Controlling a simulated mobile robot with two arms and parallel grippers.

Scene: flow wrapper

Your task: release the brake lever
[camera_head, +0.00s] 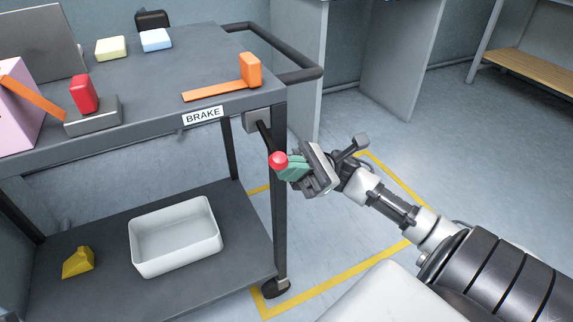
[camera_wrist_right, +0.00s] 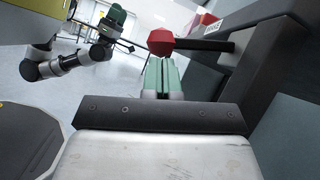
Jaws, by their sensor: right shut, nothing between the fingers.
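The brake lever is a black bar (camera_head: 265,136) with a red knob (camera_head: 278,160), on a grey bracket below the cart's top shelf, beside the BRAKE label (camera_head: 203,115). The bar slopes down from the bracket to the knob. My right gripper (camera_head: 286,167) is shut and empty, its green fingertips at the knob. In the right wrist view the knob (camera_wrist_right: 161,41) shows just beyond the closed fingers (camera_wrist_right: 161,72), and the bar (camera_wrist_right: 208,46) runs right from it. I cannot tell whether they touch. My left gripper (camera_wrist_right: 116,22) appears small in the right wrist view, its jaws unclear.
The cart's top shelf (camera_head: 150,92) holds an orange piece (camera_head: 250,70), a red block (camera_head: 83,93) on a grey base and pale blocks. Its lower shelf (camera_head: 105,290) holds a white bin (camera_head: 180,265) and a yellow piece (camera_head: 78,263). A push handle (camera_head: 295,76) juts out above the lever. Floor right is clear.

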